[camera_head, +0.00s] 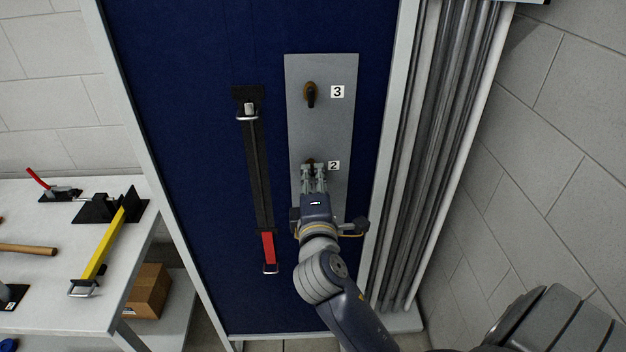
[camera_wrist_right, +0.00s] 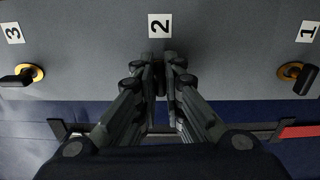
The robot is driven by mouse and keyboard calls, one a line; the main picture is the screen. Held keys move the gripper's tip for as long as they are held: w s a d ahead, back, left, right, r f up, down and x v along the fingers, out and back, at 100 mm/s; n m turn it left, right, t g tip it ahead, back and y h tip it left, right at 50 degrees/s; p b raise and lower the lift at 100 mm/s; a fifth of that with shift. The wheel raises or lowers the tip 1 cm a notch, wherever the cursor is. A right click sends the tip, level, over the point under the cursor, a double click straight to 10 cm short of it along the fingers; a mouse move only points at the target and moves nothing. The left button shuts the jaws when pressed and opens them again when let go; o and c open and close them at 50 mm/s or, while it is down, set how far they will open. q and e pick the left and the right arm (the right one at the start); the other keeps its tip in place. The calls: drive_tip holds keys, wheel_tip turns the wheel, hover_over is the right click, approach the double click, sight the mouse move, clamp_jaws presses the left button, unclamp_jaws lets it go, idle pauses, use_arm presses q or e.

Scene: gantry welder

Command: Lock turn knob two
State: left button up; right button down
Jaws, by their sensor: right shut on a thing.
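A grey panel (camera_head: 335,130) on the blue wall carries turn knobs beside number labels. Turn knob two (camera_head: 310,162) is mostly hidden behind my right gripper (camera_head: 314,170); only a bit of its brass-coloured base shows, next to the label 2 (camera_head: 333,165). My right gripper is shut on turn knob two, with its fingers close together. In the right wrist view, the gripper (camera_wrist_right: 160,70) meets the panel just below the label 2 (camera_wrist_right: 160,25), and the fingers hide the knob. How far the knob is turned cannot be seen. My left gripper is not in view.
Turn knob three (camera_head: 310,94) is above, its black handle pointing down. Turn knob one (camera_wrist_right: 298,75) shows in the right wrist view. A black strap with a red end (camera_head: 268,250) hangs left of the panel. Grey pipes (camera_head: 440,150) stand right; a table (camera_head: 40,335) with tools stands left.

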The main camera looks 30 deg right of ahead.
drive_tip(key=shift+m, duration=0.5)
drive_tip(key=c, duration=1.7)
unclamp_jaws()
drive_tip(key=v, duration=1.2)
drive_tip(key=shift+d, duration=0.1)
